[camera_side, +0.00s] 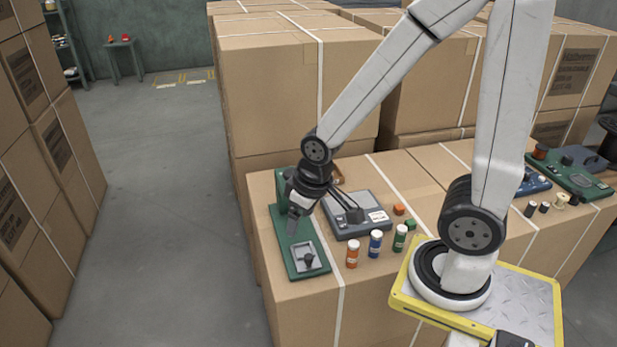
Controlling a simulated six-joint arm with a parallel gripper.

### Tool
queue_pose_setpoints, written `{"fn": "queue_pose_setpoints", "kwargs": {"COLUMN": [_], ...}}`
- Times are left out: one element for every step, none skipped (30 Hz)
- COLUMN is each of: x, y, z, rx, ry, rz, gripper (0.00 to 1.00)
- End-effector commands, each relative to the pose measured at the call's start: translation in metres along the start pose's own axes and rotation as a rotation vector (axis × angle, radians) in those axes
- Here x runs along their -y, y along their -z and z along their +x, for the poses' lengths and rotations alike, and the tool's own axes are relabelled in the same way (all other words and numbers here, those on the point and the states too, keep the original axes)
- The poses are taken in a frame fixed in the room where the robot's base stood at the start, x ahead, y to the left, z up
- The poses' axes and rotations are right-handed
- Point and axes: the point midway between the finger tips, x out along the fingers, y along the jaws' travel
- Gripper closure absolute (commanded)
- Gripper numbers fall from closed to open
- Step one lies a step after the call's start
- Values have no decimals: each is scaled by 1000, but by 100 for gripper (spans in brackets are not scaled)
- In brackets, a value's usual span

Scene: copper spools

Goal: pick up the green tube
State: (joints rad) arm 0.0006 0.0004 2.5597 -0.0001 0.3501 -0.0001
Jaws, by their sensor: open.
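The green tube (400,238) stands upright on the cardboard boxes, at the right end of a short row of tubes. It has a pale cap. My gripper (323,216) is open, up and to the left of the green tube, over the green device and the grey device. It is clear of the tube and appears empty. The blue tube (376,244) stands just left of the green tube, and the orange tube (352,254) stands left of the blue one.
A green device (309,262) lies left of the tubes, and a grey device (373,226) lies behind them. A small orange piece (399,210) and green piece (411,224) sit close behind the green tube. My yellow-edged base is to the right. More spools (544,207) are farther right.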

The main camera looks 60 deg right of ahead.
Motion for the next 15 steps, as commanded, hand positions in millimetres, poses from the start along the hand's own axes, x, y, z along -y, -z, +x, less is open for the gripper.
{"fn": "queue_pose_setpoints", "kwargs": {"x": [-1,-2,-4,-6,-9,-14,-18,-22,-29,-35,-41,-51,-58,-66,-76], "y": [0,0,0,1,1,1,1,1,1,1,0,-1,-2,-3,-5], "z": [0,1,2,2,4,5,7,9,11,14,16,19,22,25,29], "rx": [2,5,9,13,19,28,37,46,61,73,87,105,122,138,159], "ry": [-1,-2,-4,-6,-9,-13,-17,-21,-26,-31,-35,-41,-46,-49,-54], "rz": [3,5,9,13,18,27,35,44,57,69,81,98,113,127,147], "gripper": [15,15,15,15,15,15,15,15,15,15,15,15,15,15,15]}}
